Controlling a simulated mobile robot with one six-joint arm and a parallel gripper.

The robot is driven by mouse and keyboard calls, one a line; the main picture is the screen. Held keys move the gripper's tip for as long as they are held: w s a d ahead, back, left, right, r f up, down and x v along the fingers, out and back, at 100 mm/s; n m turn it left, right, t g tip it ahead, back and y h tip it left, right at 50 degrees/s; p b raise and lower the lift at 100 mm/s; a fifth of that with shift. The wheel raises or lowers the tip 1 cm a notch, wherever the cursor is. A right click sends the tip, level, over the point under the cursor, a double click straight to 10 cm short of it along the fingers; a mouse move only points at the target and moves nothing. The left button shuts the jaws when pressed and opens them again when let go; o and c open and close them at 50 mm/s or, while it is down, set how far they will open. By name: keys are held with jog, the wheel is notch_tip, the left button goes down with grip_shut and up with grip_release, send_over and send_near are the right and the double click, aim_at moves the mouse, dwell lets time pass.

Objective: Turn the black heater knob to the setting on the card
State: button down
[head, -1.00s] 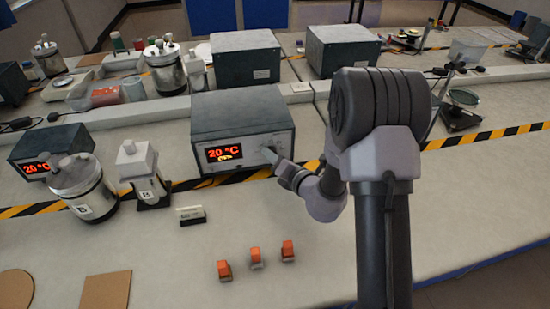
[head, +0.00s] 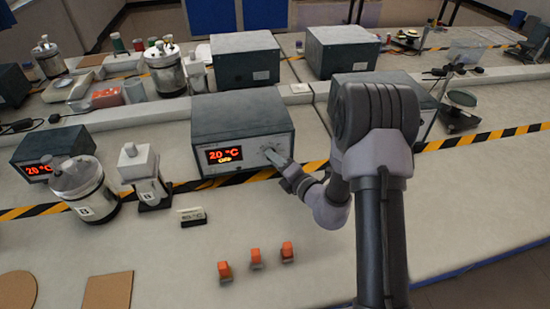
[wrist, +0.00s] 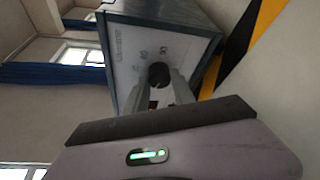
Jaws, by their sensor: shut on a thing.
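The heater (head: 245,130) is a dark-topped box with a pale front and a red display reading 20 °C. Its black knob (wrist: 158,75) shows in the wrist view, with scale numbers around it on the pale panel. My gripper (head: 270,153) reaches the right side of the heater's front. Its fingers (wrist: 158,92) are shut on the knob, one on each side. In the head view the fingers cover the knob. A small card (head: 192,216) stands on the bench in front of the heater; its text is too small to read surely.
A second heater (head: 50,150), also reading 20 °C, a metal canister (head: 86,190) and a white bottle (head: 143,172) stand to the left. Several orange-topped pieces (head: 256,259) sit in front. Black-yellow tape (head: 470,139) crosses the bench; the bench's right front is clear.

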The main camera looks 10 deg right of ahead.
jog(key=shift+f+m+t+y, duration=0.15)
jog(key=shift+m+t+y, duration=0.4)
jog(key=shift+m, duration=1.25)
jog(key=shift+t, duration=0.25)
jog(key=c, duration=1.1)
grip_release()
jog(key=shift+o, duration=0.2)
jog(key=shift+s+p, duration=0.1)
jog(key=shift+p, duration=0.2)
jog(key=p+v, duration=0.1)
jog(key=v, duration=0.7)
jog(key=p+v, duration=0.2)
jog(key=v, duration=0.7)
jog(key=shift+s, duration=0.15)
